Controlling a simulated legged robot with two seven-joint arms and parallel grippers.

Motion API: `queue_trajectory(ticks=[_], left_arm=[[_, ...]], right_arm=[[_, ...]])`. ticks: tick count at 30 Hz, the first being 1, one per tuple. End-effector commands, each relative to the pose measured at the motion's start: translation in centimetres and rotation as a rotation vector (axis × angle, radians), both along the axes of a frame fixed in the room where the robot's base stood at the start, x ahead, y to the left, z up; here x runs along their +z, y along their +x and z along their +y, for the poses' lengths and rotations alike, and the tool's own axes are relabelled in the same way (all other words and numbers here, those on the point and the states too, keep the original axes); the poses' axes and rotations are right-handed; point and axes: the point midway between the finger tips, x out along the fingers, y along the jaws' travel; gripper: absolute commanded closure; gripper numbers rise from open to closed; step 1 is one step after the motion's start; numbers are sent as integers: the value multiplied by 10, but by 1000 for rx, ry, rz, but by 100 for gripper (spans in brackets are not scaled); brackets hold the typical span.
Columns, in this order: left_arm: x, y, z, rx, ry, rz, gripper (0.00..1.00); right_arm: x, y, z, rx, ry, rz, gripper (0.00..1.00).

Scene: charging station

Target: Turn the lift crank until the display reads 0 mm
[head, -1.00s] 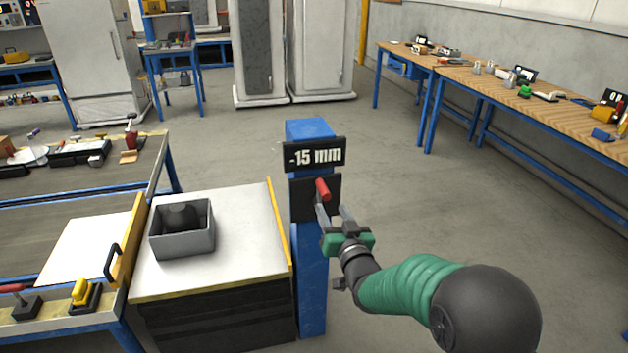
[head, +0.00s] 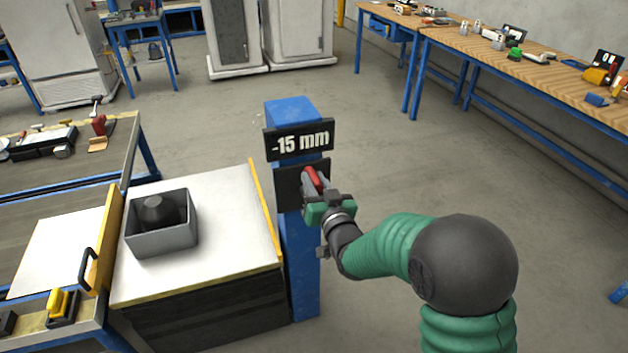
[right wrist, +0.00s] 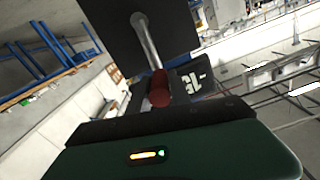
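The lift crank's red handle (head: 313,180) is on the front of the blue post, just below the display (head: 300,142), which reads -15 mm. My right gripper (head: 313,184) is at the handle, with a grey finger along its left side. I cannot tell whether the fingers are closed on it. In the right wrist view, the red handle (right wrist: 159,88) stands just beyond the gripper's body, on a metal crank arm (right wrist: 146,42) from a dark plate. Part of the display (right wrist: 193,82) shows behind it. My left gripper is not in view.
A white-topped cabinet (head: 225,225) with a grey open box (head: 162,242) stands left of the blue post (head: 300,265). Workbenches with tools line the left and the right wall (head: 540,85).

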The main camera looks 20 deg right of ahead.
Motion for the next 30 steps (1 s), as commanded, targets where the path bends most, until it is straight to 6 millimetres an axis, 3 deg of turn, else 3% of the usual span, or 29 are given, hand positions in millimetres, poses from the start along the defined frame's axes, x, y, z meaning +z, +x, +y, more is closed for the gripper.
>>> queue_trajectory(ticks=[5, 30], left_arm=[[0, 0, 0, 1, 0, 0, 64], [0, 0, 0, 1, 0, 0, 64]], right_arm=[[0, 0, 1, 4, 1, -1, 100], [0, 0, -1, 2, 0, -1, 100]])
